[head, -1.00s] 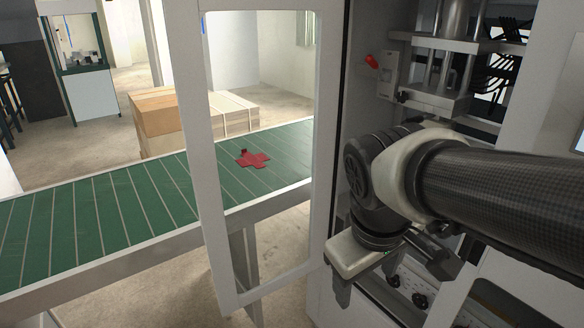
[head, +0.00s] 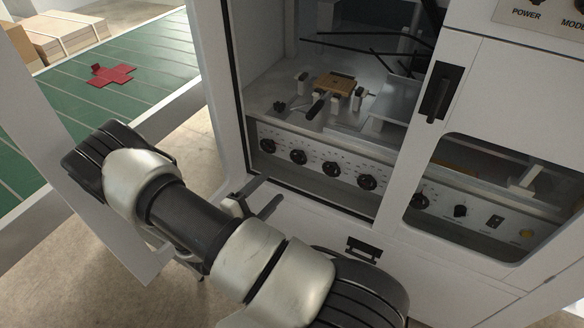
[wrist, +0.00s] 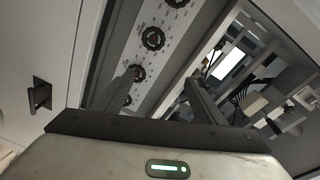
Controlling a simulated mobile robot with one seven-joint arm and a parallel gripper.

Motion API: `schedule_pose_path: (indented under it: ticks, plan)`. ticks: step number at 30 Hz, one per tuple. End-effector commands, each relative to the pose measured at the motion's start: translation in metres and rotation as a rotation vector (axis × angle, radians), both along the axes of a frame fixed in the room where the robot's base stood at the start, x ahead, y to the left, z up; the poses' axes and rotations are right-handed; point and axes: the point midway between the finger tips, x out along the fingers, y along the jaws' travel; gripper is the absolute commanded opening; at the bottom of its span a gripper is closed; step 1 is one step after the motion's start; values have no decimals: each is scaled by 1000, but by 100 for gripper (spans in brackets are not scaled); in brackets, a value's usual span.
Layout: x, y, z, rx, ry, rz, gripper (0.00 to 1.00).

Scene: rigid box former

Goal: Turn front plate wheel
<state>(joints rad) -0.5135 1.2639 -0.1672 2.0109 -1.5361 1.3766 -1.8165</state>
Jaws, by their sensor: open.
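Several black round wheels sit in a row on the white front plate (head: 312,178) inside the machine's opening. In the head view they include a leftmost wheel (head: 267,146), a second (head: 297,157) and a third (head: 331,169). I cannot tell which one the task names. My gripper (head: 270,189) is open and empty, low at the left of the opening, its fingers toward the plate. In the wrist view my gripper (wrist: 162,75) has its left finger overlapping a wheel (wrist: 137,73); another wheel (wrist: 152,38) shows clear above it. No wheel is between the fingers.
The opening has a white left post and bottom sill. A swung-out framed door (head: 150,140) stands left of it, by my arm. Above the plate is a wooden block (head: 336,84) on a fixture. A windowed door with a black handle (head: 440,92) is at right. A green conveyor (head: 160,55) carries a red cross-shaped sheet (head: 112,75).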

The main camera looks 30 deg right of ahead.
Motion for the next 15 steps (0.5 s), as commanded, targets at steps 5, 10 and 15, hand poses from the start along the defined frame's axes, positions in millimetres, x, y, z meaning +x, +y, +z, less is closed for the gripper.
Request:
schedule_pose_path:
  ticks: [5, 10, 15]
  plan:
    - [5, 6, -41, -113, 163, 116, 65]
    - [12, -4, -45, -130, 188, 131, 65]
    - [27, -33, -46, -128, 186, 128, 65]
